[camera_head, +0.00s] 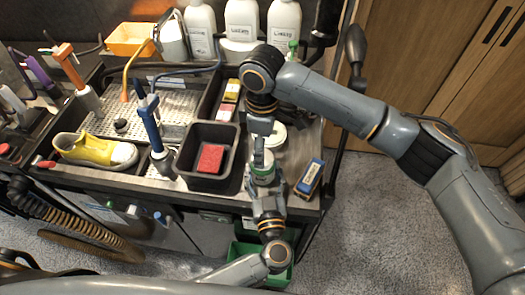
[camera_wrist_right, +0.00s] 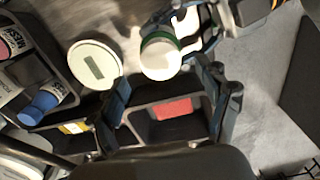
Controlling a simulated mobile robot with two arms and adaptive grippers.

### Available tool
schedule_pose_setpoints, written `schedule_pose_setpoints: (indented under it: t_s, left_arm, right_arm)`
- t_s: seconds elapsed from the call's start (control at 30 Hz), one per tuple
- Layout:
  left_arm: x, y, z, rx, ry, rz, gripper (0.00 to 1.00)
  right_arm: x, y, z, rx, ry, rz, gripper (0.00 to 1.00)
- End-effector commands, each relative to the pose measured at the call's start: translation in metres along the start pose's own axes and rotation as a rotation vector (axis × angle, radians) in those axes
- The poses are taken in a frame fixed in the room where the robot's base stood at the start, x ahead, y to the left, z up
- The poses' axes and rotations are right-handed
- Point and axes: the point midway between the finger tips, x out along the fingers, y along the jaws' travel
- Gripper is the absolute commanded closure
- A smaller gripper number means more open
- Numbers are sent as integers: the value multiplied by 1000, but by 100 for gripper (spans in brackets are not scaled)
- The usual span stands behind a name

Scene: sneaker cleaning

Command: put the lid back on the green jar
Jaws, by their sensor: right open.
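The green jar (camera_head: 263,170) stands near the bench's front right edge. In the right wrist view the jar (camera_wrist_right: 160,57) shows a white top inside a green rim. My left gripper (camera_head: 265,186) comes from the front, with its fingers around the jar. A round white lid (camera_head: 277,136) with a grey-green label lies behind the jar, partly hidden by my right gripper; it is clear in the right wrist view (camera_wrist_right: 95,64). My right gripper (camera_head: 261,150) points down over the jar area, open and empty, its fingers spread in the wrist view (camera_wrist_right: 163,78).
A black tray (camera_head: 228,133) with a red sponge (camera_head: 210,158) sits left of the jar. A blue and orange box (camera_head: 309,178) stands to its right by the bench edge. White bottles (camera_head: 242,20) line the back. A yellow sneaker (camera_head: 95,150) lies at left.

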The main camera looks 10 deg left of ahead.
Motion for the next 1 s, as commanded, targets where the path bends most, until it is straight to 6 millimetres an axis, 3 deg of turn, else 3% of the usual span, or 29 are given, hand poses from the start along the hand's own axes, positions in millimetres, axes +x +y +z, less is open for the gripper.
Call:
schedule_pose_setpoints:
  t_s: [0.1, 0.33, 0.5, 0.8, 0.83, 0.93, 1.0]
  left_arm:
    - [0, 0, 0, -1, 1, 0, 100]
    - [0, 0, 0, 0, 1, 0, 100]
    - [0, 0, 0, 0, 1, 0, 100]
    - [0, 0, 0, -1, 1, 0, 100]
    - [0, 0, 0, -1, 1, 0, 35]
    - [0, 0, 0, -1, 1, 0, 14]
    - [0, 0, 0, 0, 1, 0, 14]
  right_arm:
    - [-29, 0, -1, -2, 2, 4, 23]
    - [-69, 0, -1, -1, 1, 1, 23]
    - [-81, 0, 0, 0, 0, 0, 23]
    - [-83, 0, 0, -1, -1, -1, 23]
    - [-83, 0, 0, -1, -1, -1, 23]
    - [-83, 0, 0, -1, -1, -1, 23]
    - [-83, 0, 0, -1, -1, -1, 23]
